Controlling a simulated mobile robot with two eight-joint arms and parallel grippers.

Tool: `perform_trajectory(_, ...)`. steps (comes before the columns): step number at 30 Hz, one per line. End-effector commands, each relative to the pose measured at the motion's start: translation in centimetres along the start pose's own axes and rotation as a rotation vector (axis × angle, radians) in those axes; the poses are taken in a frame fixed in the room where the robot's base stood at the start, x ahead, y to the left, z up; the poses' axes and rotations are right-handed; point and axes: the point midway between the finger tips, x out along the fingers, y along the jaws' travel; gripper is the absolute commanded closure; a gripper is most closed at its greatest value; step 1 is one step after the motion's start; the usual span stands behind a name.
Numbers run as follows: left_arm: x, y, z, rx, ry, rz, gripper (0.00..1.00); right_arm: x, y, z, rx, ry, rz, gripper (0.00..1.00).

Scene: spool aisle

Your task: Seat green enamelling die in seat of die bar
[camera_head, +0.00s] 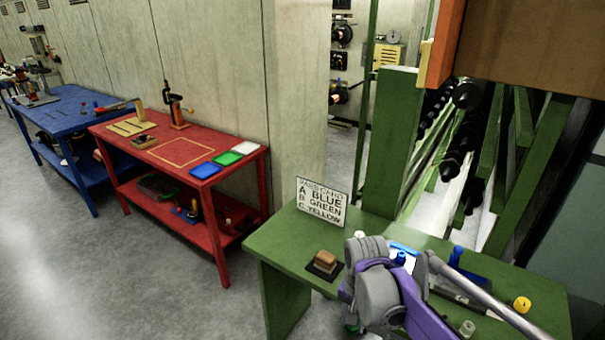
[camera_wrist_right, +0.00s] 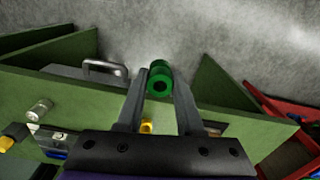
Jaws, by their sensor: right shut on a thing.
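The green enamelling die (camera_wrist_right: 160,78) is a short green cylinder with a dark hole in its end. My right gripper (camera_wrist_right: 158,92) is shut on it, with a finger on either side. In the wrist view the die appears beyond the edge of the green bench, over grey floor. In the head view my purple and grey right arm covers the gripper. A bit of green (camera_head: 352,329) shows at the arm's lower left. A dark bar (camera_head: 466,301), perhaps the die bar, lies partly hidden on the bench; its seats cannot be made out. My left gripper is not in view.
The green bench (camera_head: 283,243) carries a lettered card (camera_head: 321,202), a brown block on a dark pad (camera_head: 325,261), a blue-topped piece (camera_head: 457,256), a yellow knob-like piece (camera_head: 522,304) and a small clear-grey cylinder (camera_head: 467,328). A red table (camera_head: 213,203) stands to the left.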

Motion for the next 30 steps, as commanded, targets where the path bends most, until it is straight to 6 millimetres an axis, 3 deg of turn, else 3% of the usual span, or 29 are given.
perform_trajectory(9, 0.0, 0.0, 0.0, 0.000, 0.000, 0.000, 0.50, 8.6, 2.0, -5.0, -0.301, 0.000, 0.001, 1.00)
perform_trajectory(13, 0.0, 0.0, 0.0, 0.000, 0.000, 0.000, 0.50, 11.2, 3.0, -6.0, -0.399, 0.001, 0.001, 1.00)
perform_trajectory(18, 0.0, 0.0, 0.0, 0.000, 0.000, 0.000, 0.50, 12.5, 3.5, -6.5, -0.451, 0.001, 0.000, 1.00)
perform_trajectory(30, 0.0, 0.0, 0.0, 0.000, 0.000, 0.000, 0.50, 12.5, 3.5, -6.5, -0.457, 0.001, 0.000, 1.00)
